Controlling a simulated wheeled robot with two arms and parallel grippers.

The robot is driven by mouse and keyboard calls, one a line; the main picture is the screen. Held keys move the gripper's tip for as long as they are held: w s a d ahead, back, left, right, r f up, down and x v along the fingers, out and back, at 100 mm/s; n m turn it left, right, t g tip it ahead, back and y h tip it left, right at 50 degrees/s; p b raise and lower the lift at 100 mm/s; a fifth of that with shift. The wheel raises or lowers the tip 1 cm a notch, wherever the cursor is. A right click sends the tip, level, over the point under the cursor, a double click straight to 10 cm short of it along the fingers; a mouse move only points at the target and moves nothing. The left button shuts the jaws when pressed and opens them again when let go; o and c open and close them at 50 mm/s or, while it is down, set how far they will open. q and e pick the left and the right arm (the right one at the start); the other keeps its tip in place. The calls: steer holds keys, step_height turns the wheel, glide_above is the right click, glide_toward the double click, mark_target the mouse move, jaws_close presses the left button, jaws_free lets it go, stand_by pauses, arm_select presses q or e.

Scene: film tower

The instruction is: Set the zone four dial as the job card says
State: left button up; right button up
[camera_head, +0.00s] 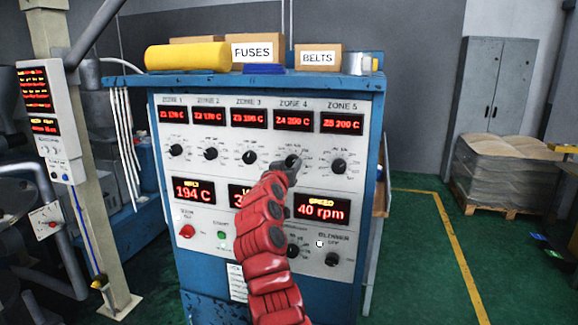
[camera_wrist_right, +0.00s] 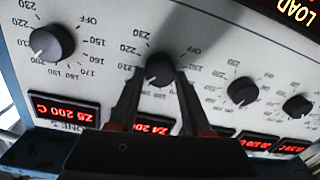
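The zone four dial (camera_head: 292,160) is a black knob in the upper dial row of the blue and white control cabinet. Its red display (camera_head: 293,121) appears to read Z4 200 C. My right gripper (camera_head: 291,168) is at this dial. In the right wrist view, the zone four dial (camera_wrist_right: 160,70) lies between the two dark fingertips, with a finger on each side; whether they press on it I cannot tell. Its pointer is not clear. A white sheet (camera_head: 237,282) on the cabinet front is partly behind my red right arm, and its text is unreadable. My left gripper is not in view.
The zone five dial (camera_head: 338,166) sits close to the right of zone four, and the zone three dial (camera_head: 249,157) to the left. Boxes marked FUSES (camera_head: 257,50) and BELTS (camera_head: 318,58) stand on top. Green floor is free right of the cabinet.

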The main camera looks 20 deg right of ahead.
jaws_close()
steer(key=shift+n, duration=0.4)
steer(key=n, duration=0.3)
steer(key=shift+a+p, duration=0.1)
steer(key=shift+p, duration=0.3)
steer(key=n+p, duration=0.1)
steer(key=n, duration=0.2)
steer(key=shift+r+n, duration=0.1)
steer(key=shift+n, duration=0.2)
steer(key=n+p, duration=0.3)
steer(key=n, duration=0.2)
steer(key=shift+w+a+p, duration=0.1)
steer(key=shift+p, duration=0.25)
steer(key=shift+f+n+g+p, duration=0.15)
steer(key=shift+n+p, duration=0.8)
steer(key=shift+n, duration=0.35)
steer(key=shift+f+n+g+p, duration=0.1)
steer(key=shift+n+g+p, duration=0.05)
steer(key=shift+n+p, duration=1)
